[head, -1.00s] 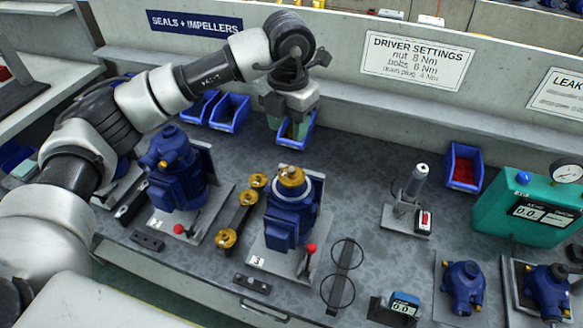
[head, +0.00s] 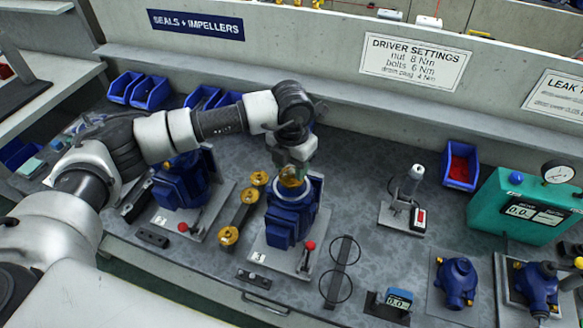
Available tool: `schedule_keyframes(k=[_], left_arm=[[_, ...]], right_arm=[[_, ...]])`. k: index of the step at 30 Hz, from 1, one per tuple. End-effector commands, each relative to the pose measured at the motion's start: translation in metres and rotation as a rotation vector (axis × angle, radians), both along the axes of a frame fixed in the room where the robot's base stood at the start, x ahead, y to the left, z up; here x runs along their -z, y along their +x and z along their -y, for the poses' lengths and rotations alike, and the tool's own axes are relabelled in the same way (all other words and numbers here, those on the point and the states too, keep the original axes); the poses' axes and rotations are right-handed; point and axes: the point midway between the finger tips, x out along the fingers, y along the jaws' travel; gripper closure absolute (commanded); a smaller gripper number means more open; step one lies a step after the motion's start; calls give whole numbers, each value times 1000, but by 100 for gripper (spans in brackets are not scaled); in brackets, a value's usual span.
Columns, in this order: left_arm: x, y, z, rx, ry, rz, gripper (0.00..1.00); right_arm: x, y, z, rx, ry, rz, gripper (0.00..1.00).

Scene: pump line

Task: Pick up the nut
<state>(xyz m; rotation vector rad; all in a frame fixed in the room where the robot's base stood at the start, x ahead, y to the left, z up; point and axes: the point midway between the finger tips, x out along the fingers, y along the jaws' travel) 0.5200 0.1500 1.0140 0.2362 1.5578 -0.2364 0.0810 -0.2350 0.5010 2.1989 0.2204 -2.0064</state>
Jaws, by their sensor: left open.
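I cannot make out the nut for certain. A brass part (head: 291,181) sits in the pale ring on top of the blue pump marked 3 (head: 284,221), and a small nut could be hidden there. My left gripper (head: 292,170) is open, pointing down right over this brass part, and its fingers hide the top of it. I cannot tell whether the fingers touch it. My right gripper is not in view.
Another blue pump (head: 180,188) stands to the left, partly behind my arm. A rack with brass parts (head: 228,236) lies between the pumps. A driver stand (head: 404,212), red-filled bin (head: 460,166) and teal tester (head: 520,207) stand to the right.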

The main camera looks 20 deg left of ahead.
Motion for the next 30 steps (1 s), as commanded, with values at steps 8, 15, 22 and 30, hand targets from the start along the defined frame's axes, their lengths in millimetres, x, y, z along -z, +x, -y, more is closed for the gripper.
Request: schedule_keyframes(k=[8, 15, 22, 30], left_arm=[[1, 0, 0, 1, 0, 0, 54], [3, 0, 0, 1, 0, 0, 54], [5, 0, 0, 0, 0, 0, 54], [4, 0, 0, 0, 0, 0, 54]], right_arm=[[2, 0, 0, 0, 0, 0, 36], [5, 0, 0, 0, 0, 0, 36], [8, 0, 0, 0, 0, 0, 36], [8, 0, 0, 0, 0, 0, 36]])
